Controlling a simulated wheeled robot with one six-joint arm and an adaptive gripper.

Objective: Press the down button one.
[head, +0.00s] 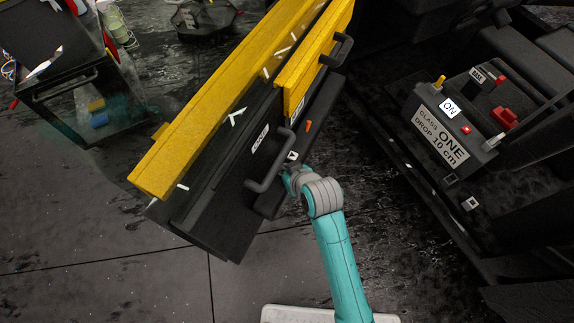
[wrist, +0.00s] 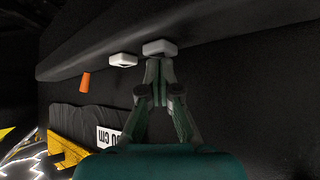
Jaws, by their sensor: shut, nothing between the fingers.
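Two pale square buttons sit on the black frame in the wrist view. One button (wrist: 160,47) is right at my gripper's fingertips, and the other button (wrist: 123,60) is just to its left with a dark mark on its face. I cannot tell for certain which is down button one. My gripper (wrist: 158,62) is shut and empty, its tips at or touching the nearer button. In the head view a white button with a dark mark (head: 292,156) shows on the black frame just beyond my wrist; my fingers and the other button are hidden there.
An orange piece (head: 308,126) sticks out near the buttons. A black handle (head: 268,163) and yellow beams (head: 230,95) lie along the frame. At right stands a control box (head: 440,135) labelled "GLASS ONE DROP 10 cm" with an "ON" tag. Open floor (head: 130,265) lies at lower left.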

